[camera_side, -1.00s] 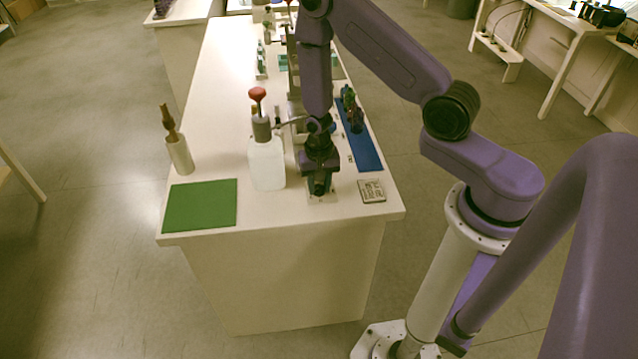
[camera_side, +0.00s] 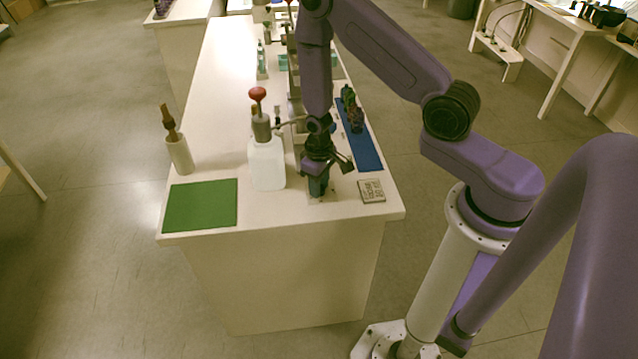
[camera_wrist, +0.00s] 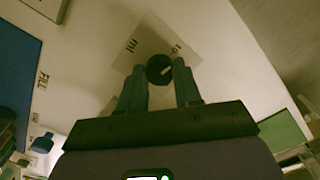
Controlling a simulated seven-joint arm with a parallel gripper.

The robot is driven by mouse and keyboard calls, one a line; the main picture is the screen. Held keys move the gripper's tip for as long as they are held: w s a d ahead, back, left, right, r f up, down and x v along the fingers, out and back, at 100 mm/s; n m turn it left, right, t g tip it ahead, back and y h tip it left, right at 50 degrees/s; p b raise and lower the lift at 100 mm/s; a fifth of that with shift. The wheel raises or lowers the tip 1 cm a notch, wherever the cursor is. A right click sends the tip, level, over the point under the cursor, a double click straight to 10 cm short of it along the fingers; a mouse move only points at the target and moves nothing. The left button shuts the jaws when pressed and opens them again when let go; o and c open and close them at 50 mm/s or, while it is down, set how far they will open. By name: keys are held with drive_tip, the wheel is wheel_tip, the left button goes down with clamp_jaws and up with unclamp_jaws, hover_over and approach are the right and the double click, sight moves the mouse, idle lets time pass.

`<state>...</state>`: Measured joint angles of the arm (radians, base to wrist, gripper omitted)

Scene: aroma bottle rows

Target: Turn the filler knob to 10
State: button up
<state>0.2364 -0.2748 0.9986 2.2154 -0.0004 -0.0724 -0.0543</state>
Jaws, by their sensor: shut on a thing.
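The filler knob (camera_wrist: 155,70) is a dark round knob with a pale pointer line, on a light square plate (camera_wrist: 180,42) printed with small markings. The pointer slants up and right, toward the side with a small mark that looks like "10". My gripper (camera_wrist: 158,76) has its two blue-grey fingers on either side of the knob, shut on it. In the side view my gripper (camera_side: 318,190) is low over the plate near the table's front edge, and the knob is hidden there.
A white bottle with a red top (camera_side: 267,165) stands close left of my gripper. A green mat (camera_side: 200,207) lies front left, beside a white holder (camera_side: 180,155). A small label plate (camera_side: 371,191) and a blue mat (camera_side: 367,154) lie right.

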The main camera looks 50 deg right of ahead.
drive_tip(key=shift+n, duration=0.6)
drive_tip(key=o, duration=1)
drive_tip(key=shift+o, duration=0.2)
drive_tip(key=shift+r, duration=0.15)
wheel_tip(320, 180, up, 17)
drive_tip(key=shift+a+r, duration=0.1)
drive_tip(key=shift+r, duration=0.05)
idle(0.3)
